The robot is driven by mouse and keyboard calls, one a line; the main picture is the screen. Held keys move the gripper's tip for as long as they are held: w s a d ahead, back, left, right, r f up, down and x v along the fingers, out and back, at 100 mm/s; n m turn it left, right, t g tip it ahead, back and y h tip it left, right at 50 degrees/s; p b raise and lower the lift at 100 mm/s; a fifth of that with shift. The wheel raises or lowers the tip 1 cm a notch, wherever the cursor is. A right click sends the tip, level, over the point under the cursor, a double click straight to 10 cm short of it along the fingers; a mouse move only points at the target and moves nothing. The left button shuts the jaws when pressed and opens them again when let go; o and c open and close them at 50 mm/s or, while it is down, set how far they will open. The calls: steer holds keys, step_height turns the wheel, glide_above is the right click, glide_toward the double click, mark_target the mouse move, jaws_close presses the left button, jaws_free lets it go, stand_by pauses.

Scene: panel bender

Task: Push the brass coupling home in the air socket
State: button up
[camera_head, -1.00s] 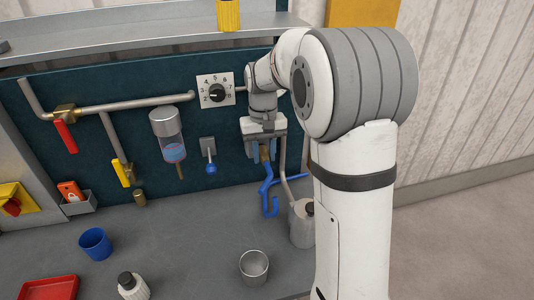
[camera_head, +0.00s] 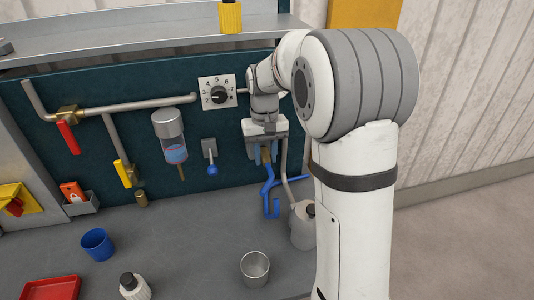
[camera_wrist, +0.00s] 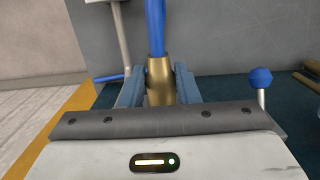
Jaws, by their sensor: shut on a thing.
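My gripper (camera_head: 265,150) is in front of the teal panel, right of the dial, with its fingers pointing down. In the wrist view its two blue-grey fingers (camera_wrist: 159,88) are shut on the brass coupling (camera_wrist: 159,80). A blue hose (camera_wrist: 155,25) runs out of the coupling; in the head view the hose (camera_head: 267,190) hangs below the gripper and hooks at its end. A brass fitting (camera_head: 141,199) at the lower end of the pipe drop, far left of my gripper, looks like the air socket. The coupling is well apart from it.
Between them on the panel are a filter bowl (camera_head: 170,138) and a blue-knobbed lever (camera_head: 211,160). A yellow valve handle (camera_head: 123,173) sits above the fitting. A metal canister (camera_head: 302,228), a steel cup (camera_head: 254,268) and a blue cup (camera_head: 97,244) stand on the bench.

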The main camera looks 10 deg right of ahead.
steer(key=shift+w, duration=0.55)
steer(key=o, duration=1)
steer(key=shift+r, duration=0.1)
steer(key=r, duration=0.6)
steer(key=shift+w+r, duration=0.3)
steer(key=shift+r, duration=0.1)
steer(key=shift+s+r, duration=0.1)
steer(key=shift+r, duration=0.25)
steer(key=s+f+t, duration=0.1)
steer(key=s, duration=0.7)
steer(key=s+f+t, duration=0.1)
steer(key=s+f, duration=0.1)
steer(key=s, duration=0.7)
steer(key=s+f+t, duration=0.1)
steer(key=s+t, duration=0.1)
steer(key=s, duration=0.6)
steer(key=shift+s+d+f, duration=0.2)
steer(key=shift+s+f, duration=0.1)
steer(key=shift+s, duration=0.05)
